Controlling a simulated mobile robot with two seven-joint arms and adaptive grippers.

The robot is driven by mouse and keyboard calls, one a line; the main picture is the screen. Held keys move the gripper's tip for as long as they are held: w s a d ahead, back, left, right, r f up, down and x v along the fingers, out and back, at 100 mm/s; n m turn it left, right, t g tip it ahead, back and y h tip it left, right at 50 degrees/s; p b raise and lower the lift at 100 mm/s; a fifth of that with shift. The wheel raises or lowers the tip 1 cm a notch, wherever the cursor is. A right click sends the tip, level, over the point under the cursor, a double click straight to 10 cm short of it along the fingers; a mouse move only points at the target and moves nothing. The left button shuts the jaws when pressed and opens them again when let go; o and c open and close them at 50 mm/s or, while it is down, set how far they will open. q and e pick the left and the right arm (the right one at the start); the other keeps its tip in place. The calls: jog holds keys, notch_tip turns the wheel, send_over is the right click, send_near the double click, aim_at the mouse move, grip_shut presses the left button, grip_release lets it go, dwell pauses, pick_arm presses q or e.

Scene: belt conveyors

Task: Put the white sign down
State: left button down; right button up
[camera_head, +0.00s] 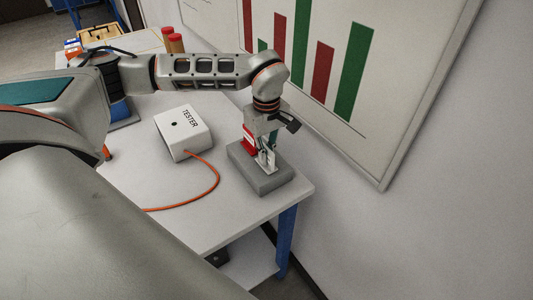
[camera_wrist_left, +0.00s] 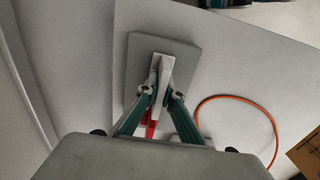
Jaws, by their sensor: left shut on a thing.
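The white sign (camera_wrist_left: 155,72) is a thin white piece between my left fingertips. My left gripper (camera_wrist_left: 160,92) is shut on it. In the head view the left gripper (camera_head: 266,152) points down over a grey block (camera_head: 277,184) near the table's right corner. The sign's white lower part (camera_head: 264,161) shows just over the block's top. I cannot tell whether it touches the block. The fingers hide part of the sign. The grey block also shows behind the sign in the left wrist view (camera_wrist_left: 184,56). My right gripper is not in view.
A white box marked TESTER (camera_head: 184,134) with an orange cable (camera_head: 214,189) stands left of the block on the table (camera_head: 225,218). A wall board with bars (camera_head: 340,130) is close on the right.

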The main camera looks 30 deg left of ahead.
aim_at(266, 147)
pick_arm(q)
jog(key=c, duration=2.2)
grip_release()
jog(key=shift+f, duration=0.1)
notch_tip(266, 147, up, 12)
jog(key=shift+r+b, duration=0.15)
jog(key=shift+b, duration=0.4)
